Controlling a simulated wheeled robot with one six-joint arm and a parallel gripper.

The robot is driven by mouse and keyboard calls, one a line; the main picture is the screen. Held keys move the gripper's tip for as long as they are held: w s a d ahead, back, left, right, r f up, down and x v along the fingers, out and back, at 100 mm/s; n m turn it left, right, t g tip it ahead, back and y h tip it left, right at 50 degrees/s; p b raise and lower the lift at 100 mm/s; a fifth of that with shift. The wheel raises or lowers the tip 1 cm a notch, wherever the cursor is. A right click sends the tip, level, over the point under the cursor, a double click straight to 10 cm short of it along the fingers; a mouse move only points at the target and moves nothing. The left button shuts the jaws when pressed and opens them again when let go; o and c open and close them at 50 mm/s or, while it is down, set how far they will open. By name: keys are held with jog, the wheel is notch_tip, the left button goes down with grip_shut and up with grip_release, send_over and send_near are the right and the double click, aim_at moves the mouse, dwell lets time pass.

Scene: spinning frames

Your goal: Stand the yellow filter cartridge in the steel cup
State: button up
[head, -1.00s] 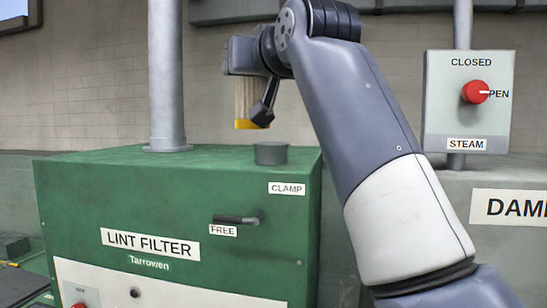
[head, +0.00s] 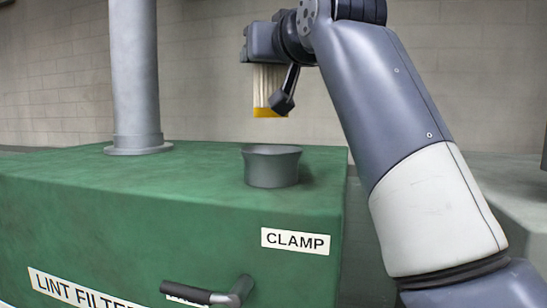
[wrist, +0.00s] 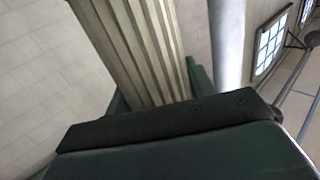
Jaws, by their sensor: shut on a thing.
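The filter cartridge (head: 264,82) is pale and pleated with a yellow lower end. It hangs upright in my gripper (head: 278,100), which is shut on it. One dark finger crosses its right side in the head view. The steel cup (head: 272,170) is a short grey round cup on top of the green machine. The cartridge is above the cup's rim in the head view, with a visible gap between them. The cup's inside is barely visible. In the wrist view the pleats (wrist: 130,45) fill the upper middle, behind a dark finger (wrist: 165,123); the cup is not seen there.
The green lint filter machine (head: 190,170) has a thick grey pipe (head: 135,75) rising at the left of its top. A dark handle (head: 215,294) sticks out of its front below the CLAMP label (head: 295,241). The top around the cup is clear.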

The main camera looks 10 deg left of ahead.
aim_at(267, 115)
jog(key=shift+s+f+b, duration=0.15)
jog(key=shift+f+b, duration=0.45)
jog(key=shift+f, duration=4.25)
jog(key=shift+f, duration=0.25)
jog(key=o, duration=1.1)
jog(key=shift+c, duration=0.2)
jog(key=shift+r, duration=0.1)
jog(key=shift+r, duration=0.15)
jog(key=b+v, duration=0.3)
jog(key=v, duration=0.9)
jog(key=shift+b, duration=0.4)
